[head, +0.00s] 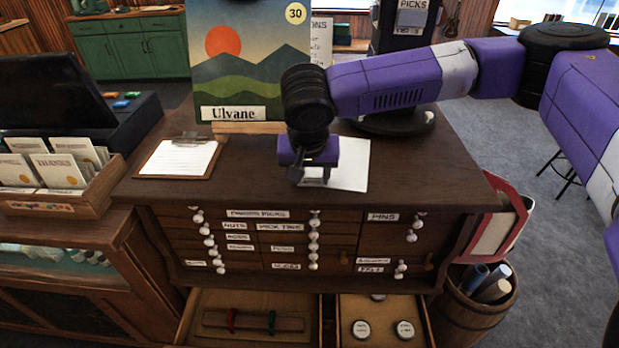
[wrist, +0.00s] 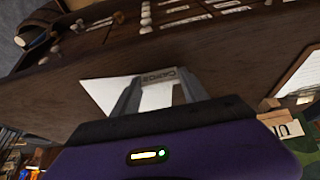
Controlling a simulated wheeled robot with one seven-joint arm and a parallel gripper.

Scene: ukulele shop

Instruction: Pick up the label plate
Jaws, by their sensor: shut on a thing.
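My gripper (head: 298,172) points down just over the dark wooden cabinet top, at the left edge of a white sheet of paper (head: 350,167). In the wrist view its two grey fingers (wrist: 160,84) stand on either side of a small pale label plate (wrist: 158,76) with dark lettering, which seems to read "CAPOS". The fingers are shut on the plate. The white sheet (wrist: 103,92) lies behind it in that view. In the head view the gripper mostly hides the plate. I cannot tell whether the plate still touches the surface.
A clipboard (head: 181,158) lies left on the cabinet top (head: 240,190). A landscape picture marked "Ulvane" (head: 247,50) stands behind. Several small labelled drawers line the front. Two lower drawers (head: 245,300) are open. A card box (head: 60,205) stands left, a barrel (head: 470,318) right.

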